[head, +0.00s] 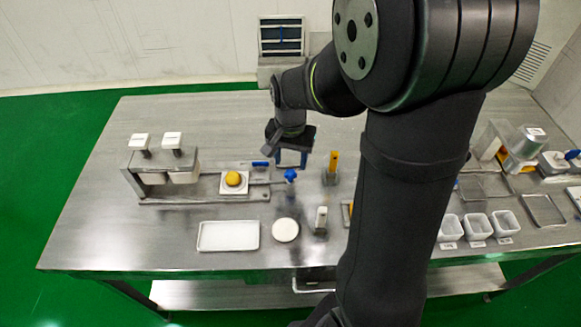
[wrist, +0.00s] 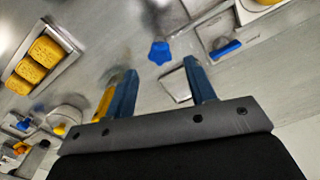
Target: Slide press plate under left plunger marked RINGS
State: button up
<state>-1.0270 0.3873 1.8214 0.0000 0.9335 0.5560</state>
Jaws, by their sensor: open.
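The press plate (head: 223,189) is a pale square bearing a yellow ball (head: 233,178). It sits on the rails to the right of the press's two plungers. The left plunger (head: 140,141) and right plunger (head: 172,141) have white square tops; their markings are too small to read. A rod runs right from the plate's slide to a blue star knob (head: 291,175), also seen in the wrist view (wrist: 160,52). My gripper (head: 291,163) is open and empty, its blue fingers near the knob. In the wrist view, the knob shows just beyond and between the fingertips (wrist: 160,67).
A yellow-handled tool (head: 333,165) stands right of the knob, close to one finger in the wrist view. A white tray (head: 228,249), a round white dish (head: 285,230) and a small upright item (head: 321,219) lie in front. The table's left end is clear.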

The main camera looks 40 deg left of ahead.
aim_at(290, 172)
jog(key=shift+f, duration=2.1)
jog(key=shift+c, duration=0.4)
grip_shut()
